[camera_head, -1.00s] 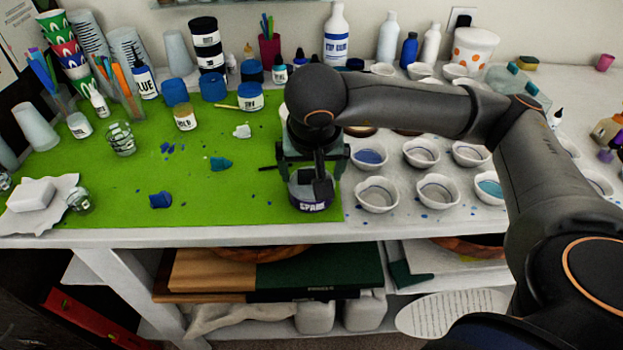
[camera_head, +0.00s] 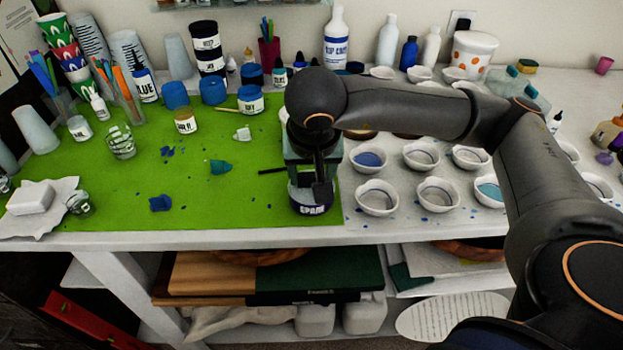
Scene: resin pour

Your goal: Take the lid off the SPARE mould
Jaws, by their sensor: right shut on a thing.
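The SPARE mould (camera_head: 312,208) is a small round pot with a dark band and white lettering, only partly readable. It stands upright near the front edge of the green mat (camera_head: 110,205), at the mat's right end. My right gripper (camera_head: 314,184) points down over it and is shut on its lid at the top. The gripper hides the lid and most of the mould's upper part. I cannot tell whether the lid is still seated. My left gripper is not in view.
Several white cups (camera_head: 377,196) stand close to the right of the mould. A thin dark stick (camera_head: 272,171) lies just left of the gripper. Blue-lidded jars (camera_head: 250,99) stand behind. The mat to the left has open room between blue scraps (camera_head: 160,203).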

